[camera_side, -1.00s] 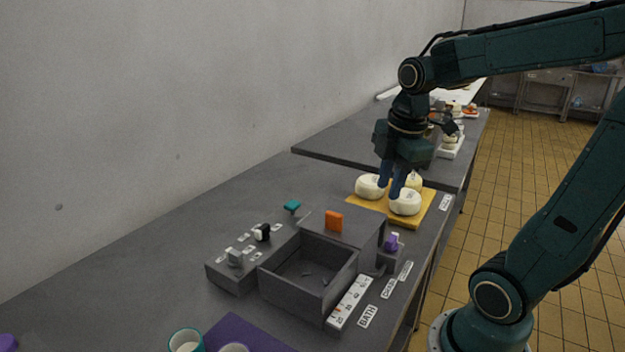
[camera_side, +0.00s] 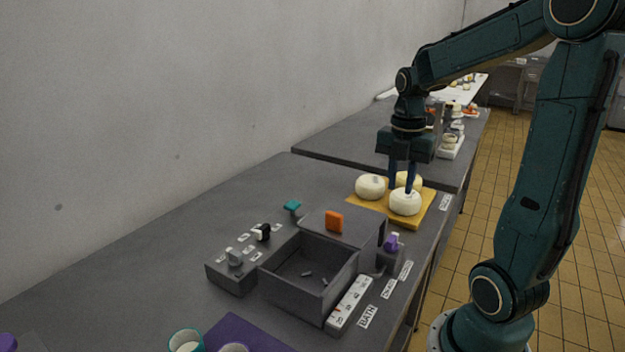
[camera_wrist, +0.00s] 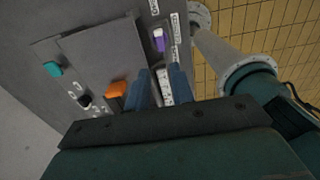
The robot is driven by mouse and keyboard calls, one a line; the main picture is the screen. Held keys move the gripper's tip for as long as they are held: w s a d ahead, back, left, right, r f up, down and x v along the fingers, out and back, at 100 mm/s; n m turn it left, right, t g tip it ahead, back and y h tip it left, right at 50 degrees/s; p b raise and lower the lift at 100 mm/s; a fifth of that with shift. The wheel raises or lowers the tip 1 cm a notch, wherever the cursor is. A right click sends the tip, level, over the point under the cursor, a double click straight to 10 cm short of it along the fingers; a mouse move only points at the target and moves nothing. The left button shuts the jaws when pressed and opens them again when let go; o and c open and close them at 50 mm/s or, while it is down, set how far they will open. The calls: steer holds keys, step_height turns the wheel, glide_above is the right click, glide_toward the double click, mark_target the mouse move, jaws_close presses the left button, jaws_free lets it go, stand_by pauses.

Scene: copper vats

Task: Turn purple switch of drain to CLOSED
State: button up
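The purple switch (camera_side: 392,242) sits on a small grey block at the right side of the grey bath box (camera_side: 308,275). It also shows near the top of the wrist view (camera_wrist: 159,40), with a white part at one end. Labels lie beside it, too small to read. My gripper (camera_side: 403,192) points down over the yellow board with white round cheeses, behind the switch in the side view. Its two blue fingers are apart with nothing seen between them; the gap also shows in the wrist view (camera_wrist: 162,72). It is not touching the switch.
An orange handle (camera_side: 334,222) stands on the box's lid. A teal knob (camera_side: 292,206) and a grey panel with black and white knobs (camera_side: 232,278) are left. Several cheeses (camera_side: 370,187) stand on the yellow board (camera_side: 428,206).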

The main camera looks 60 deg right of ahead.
mark_target(393, 237)
step_height(393, 237, down, 14)
steer(key=shift+r, duration=0.1)
stand_by(0.7)
jaws_close()
